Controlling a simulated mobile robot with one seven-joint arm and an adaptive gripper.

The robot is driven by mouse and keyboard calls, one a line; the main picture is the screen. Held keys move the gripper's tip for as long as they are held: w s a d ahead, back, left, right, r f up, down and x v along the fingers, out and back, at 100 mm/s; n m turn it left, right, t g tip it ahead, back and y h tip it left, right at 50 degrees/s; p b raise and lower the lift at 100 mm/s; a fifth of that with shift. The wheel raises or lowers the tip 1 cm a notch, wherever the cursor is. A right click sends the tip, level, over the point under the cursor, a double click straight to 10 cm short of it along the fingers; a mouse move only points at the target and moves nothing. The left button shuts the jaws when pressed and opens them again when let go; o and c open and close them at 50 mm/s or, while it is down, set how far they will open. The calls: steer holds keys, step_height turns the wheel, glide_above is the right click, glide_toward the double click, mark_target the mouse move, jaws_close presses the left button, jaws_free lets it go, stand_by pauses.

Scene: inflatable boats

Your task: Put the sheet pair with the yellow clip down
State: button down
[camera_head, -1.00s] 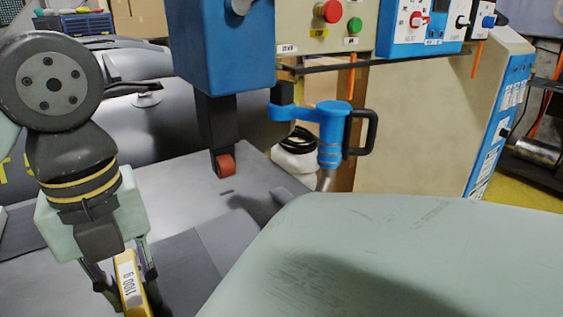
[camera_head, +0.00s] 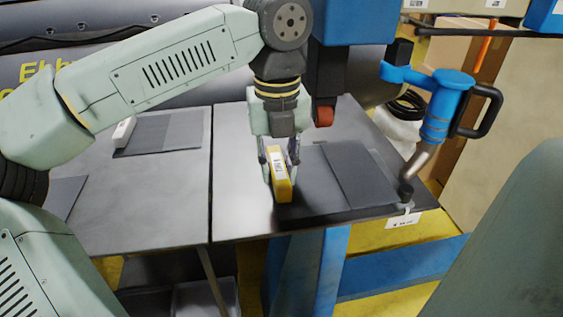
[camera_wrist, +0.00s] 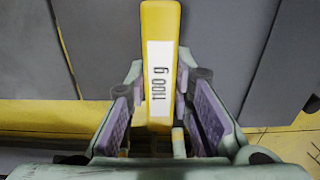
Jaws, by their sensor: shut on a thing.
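My gripper (camera_head: 279,165) is shut on the yellow clip (camera_head: 282,190), a block with a white label, in the head view. The wrist view shows the clip (camera_wrist: 161,25) between my fingers, its label reading 1100 g. The sheet pair (camera_head: 358,175), flat and dark grey, extends to the right from the clip over the right part of the grey table (camera_head: 238,215). It lies level, at or just above the tabletop; I cannot tell whether it touches. The clip's grip on the sheets is hidden.
Another sheet pair (camera_head: 160,132) with a white clip (camera_head: 124,131) lies on the table's left part. A blue tool with a black handle (camera_head: 440,105) stands at the right edge. A blue machine head with a red roller (camera_head: 324,116) hangs behind my gripper. A tag (camera_head: 403,220) hangs at the front edge.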

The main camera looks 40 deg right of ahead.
steer(key=shift+w+d, duration=0.5)
steer(key=shift+d, duration=0.05)
steer(key=f, duration=0.1)
steer(key=f+p, duration=0.1)
steer(key=d+f, duration=0.1)
steer(key=shift+w+f+p, duration=0.2)
steer(key=shift+w+p, duration=0.2)
steer(key=shift+f, duration=0.25)
steer(key=shift+f+b, duration=0.15)
steer(key=shift+b, duration=0.15)
steer(key=c, duration=1.4)
jaws_free()
step_height(320, 180, up, 12)
steer(key=shift+a+r+b, duration=0.1)
steer(key=shift+r+b, duration=0.15)
steer(key=shift+b, duration=0.2)
